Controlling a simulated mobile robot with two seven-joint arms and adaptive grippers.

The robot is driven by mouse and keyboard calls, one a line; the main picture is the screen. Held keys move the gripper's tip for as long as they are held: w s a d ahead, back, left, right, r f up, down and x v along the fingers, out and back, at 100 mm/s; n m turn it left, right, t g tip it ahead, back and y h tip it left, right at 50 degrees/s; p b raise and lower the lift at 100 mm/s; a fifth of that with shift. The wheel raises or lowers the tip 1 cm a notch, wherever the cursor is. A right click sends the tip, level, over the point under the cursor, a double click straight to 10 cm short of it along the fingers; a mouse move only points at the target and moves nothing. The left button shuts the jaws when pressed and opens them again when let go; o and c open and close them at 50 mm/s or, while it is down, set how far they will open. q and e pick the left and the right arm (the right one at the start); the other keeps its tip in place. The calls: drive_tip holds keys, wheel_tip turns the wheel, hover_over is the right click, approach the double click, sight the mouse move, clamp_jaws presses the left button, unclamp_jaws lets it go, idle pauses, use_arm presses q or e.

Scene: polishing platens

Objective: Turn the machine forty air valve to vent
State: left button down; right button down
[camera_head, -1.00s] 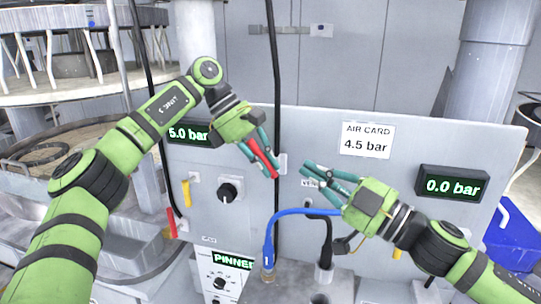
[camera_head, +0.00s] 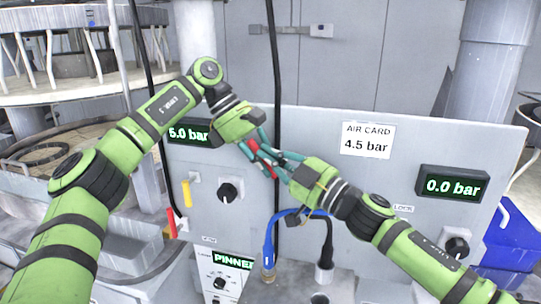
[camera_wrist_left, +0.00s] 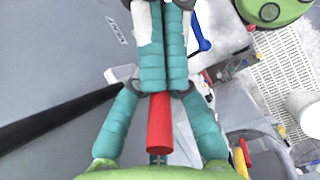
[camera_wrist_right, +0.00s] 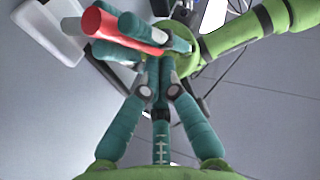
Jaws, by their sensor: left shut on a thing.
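A red handle (camera_head: 267,158) sits in front of the grey panel, below and right of the 5.0 bar display. My left gripper (camera_head: 268,168) is shut on it; the red end shows between its fingers in the left wrist view (camera_wrist_left: 159,125). My right gripper (camera_head: 262,158) has its fingers right against the left fingers and the handle, crossing them. In the right wrist view its fingertips (camera_wrist_right: 156,72) look together, and the red handle (camera_wrist_right: 125,28) lies across just beyond them.
The grey panel (camera_head: 330,130) bears an AIR CARD sign (camera_head: 367,140) reading 4.5 bar, a 0.0 bar display (camera_head: 453,185), black knobs (camera_head: 228,190) and a yellow lever (camera_head: 187,193). A black hose (camera_head: 275,80) hangs close beside the grippers. A blue hose (camera_head: 270,240) is below.

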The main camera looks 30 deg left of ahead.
drive_tip(key=shift+a+f, duration=0.1)
drive_tip(key=shift+a, duration=0.2)
use_arm(q)
drive_tip(key=shift+d, duration=0.2)
use_arm(e)
drive_tip(key=shift+f+h, duration=0.1)
drive_tip(key=shift+h, duration=0.2)
